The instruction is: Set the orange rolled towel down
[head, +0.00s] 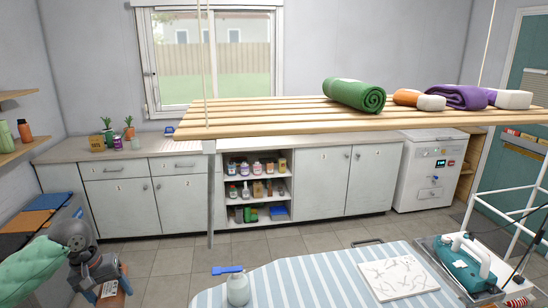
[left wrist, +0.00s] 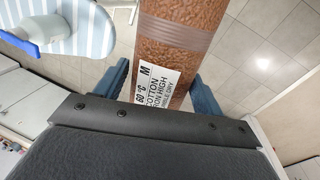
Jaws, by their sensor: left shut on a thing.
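My left gripper (head: 108,285) is low at the left of the head view, over the tiled floor. In the left wrist view the left gripper (left wrist: 160,92) has its two blue fingers on either side of an orange-brown rolled towel (left wrist: 180,35) and is shut on it. The towel has a ribbed band and a white care label, and points away from the palm. In the head view only a small part of it shows below the gripper, with the label. My right gripper is not in view.
A hanging slatted rack (head: 250,127) holds a green roll (head: 355,95), a small orange roll (head: 408,98) and a purple roll (head: 460,97). A striped ironing board (head: 320,280) carries a spray bottle (head: 238,290) and a white cloth (head: 398,277). The counter (head: 180,148) has bare stretches.

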